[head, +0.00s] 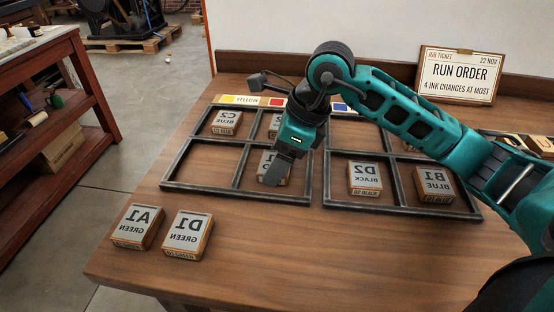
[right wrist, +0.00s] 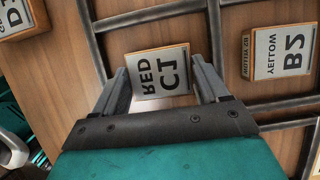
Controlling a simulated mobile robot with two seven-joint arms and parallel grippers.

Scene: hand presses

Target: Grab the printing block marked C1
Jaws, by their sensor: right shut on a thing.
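The C1 block (right wrist: 160,73), a small wooden block with a pale face marked C1 RED in mirrored letters, sits between the two fingers of my right gripper (right wrist: 163,84) in the right wrist view. The gripper is shut on it. In the head view my right gripper (head: 280,172) reaches down into the near right compartment of the left dark frame (head: 237,194). It hides much of the C1 block (head: 266,160) there. I cannot tell whether the block touches the table. My left gripper is not in view.
The B2 yellow block (right wrist: 285,52) is in a neighbouring compartment. C2 (head: 227,121) is in the far left one. The right frame holds D2 (head: 365,179) and B1 (head: 434,184). A1 (head: 137,226) and D1 (head: 188,235) lie outside the frames, near the front edge.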

